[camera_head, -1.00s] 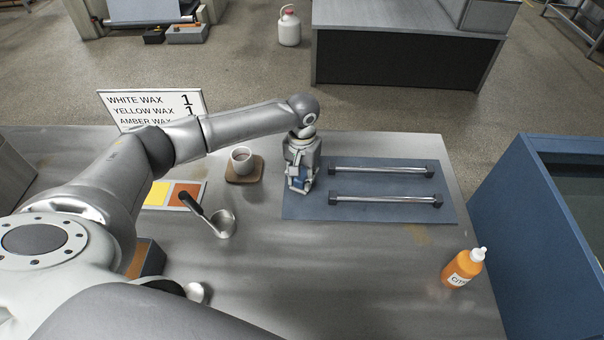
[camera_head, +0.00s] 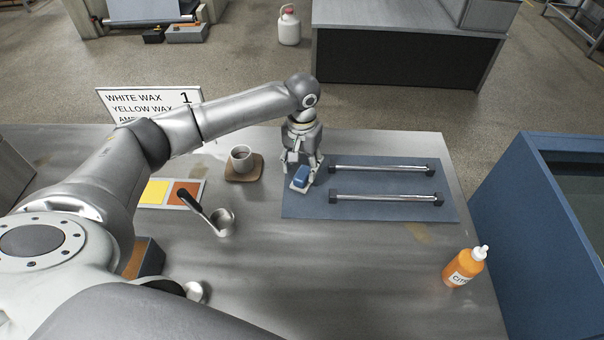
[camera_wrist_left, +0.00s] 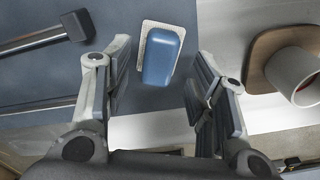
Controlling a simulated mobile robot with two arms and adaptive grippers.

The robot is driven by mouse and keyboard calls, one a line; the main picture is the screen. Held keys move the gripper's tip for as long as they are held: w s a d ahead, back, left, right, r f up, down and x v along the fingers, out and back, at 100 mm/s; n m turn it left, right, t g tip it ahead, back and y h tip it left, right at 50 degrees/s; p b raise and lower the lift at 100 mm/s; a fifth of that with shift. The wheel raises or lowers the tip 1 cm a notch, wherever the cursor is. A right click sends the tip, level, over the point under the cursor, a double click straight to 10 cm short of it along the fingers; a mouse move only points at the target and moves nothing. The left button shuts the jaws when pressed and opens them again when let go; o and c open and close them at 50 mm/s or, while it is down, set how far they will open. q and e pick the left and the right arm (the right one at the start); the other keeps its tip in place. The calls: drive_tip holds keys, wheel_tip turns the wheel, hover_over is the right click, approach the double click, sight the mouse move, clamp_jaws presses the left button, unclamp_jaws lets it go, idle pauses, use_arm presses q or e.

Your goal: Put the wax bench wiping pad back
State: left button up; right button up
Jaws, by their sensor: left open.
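The wiping pad (camera_head: 301,178), a blue block on a pale base, lies on the left end of the blue-grey mat (camera_head: 380,211). In the left wrist view the pad (camera_wrist_left: 162,55) sits between and just beyond the fingertips, touching neither as far as I can tell. My left gripper (camera_head: 303,170) is open above the mat, with its fingers spread to either side of the pad; it also shows in the left wrist view (camera_wrist_left: 164,75). My right gripper is not in view.
Two metal bars with dark end blocks (camera_head: 382,169) lie on the mat. A cup (camera_head: 241,158) on a wooden coaster stands left of it. A ladle (camera_head: 221,219), colour cards (camera_head: 184,193), a wax sign (camera_head: 150,103) and an orange bottle (camera_head: 463,268) are around. The front middle is clear.

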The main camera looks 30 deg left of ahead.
sight(302, 173)
use_arm(q)
wheel_tip(302, 173, up, 8)
drive_tip(key=b, duration=0.1)
idle(0.6)
